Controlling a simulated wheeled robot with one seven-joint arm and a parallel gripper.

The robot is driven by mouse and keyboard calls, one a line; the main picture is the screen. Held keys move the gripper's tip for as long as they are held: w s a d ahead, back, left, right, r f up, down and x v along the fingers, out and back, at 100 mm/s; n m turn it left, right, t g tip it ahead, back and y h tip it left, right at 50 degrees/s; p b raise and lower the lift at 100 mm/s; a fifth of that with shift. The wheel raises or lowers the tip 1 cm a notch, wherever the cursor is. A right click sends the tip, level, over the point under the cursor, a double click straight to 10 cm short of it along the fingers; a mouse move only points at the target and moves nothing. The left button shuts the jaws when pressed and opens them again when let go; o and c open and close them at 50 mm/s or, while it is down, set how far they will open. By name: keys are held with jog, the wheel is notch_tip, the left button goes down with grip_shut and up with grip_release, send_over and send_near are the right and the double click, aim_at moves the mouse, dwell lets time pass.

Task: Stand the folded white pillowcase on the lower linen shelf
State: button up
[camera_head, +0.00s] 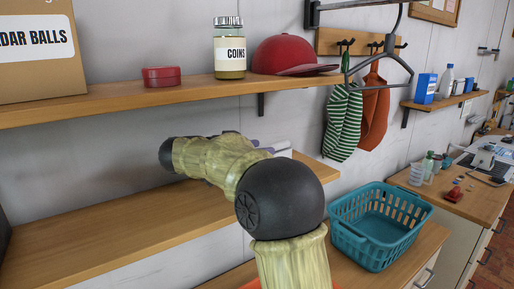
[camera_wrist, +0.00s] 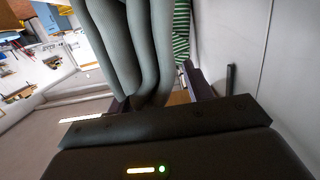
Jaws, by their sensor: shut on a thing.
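My gripper (camera_wrist: 160,98) is shut on a folded cloth, the pillowcase (camera_wrist: 130,45), which looks grey in the wrist view and hangs in several upright folds between the fingers. In the head view my arm hides most of the gripper. A pale bit (camera_head: 280,147) shows beyond the arm over the right end of the lower shelf, and I cannot tell if it is cloth or gripper. The lower linen shelf (camera_head: 110,235) is bare wood on its left and middle part. Whether the pillowcase touches the shelf is hidden.
The upper shelf (camera_head: 180,96) above holds a cardboard box (camera_head: 38,70), a red tin (camera_head: 162,76), a coin jar (camera_head: 229,50) and a red cap (camera_head: 290,55). Striped (camera_head: 342,125) and orange (camera_head: 374,110) cloths hang on hooks. A teal basket (camera_head: 375,235) stands on the counter at right.

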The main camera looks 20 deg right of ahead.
jog(key=shift+s, duration=0.1)
jog(key=o, duration=1.5)
jog(key=shift+r, duration=0.15)
jog(key=b+v, duration=0.1)
jog(key=v, duration=1.1)
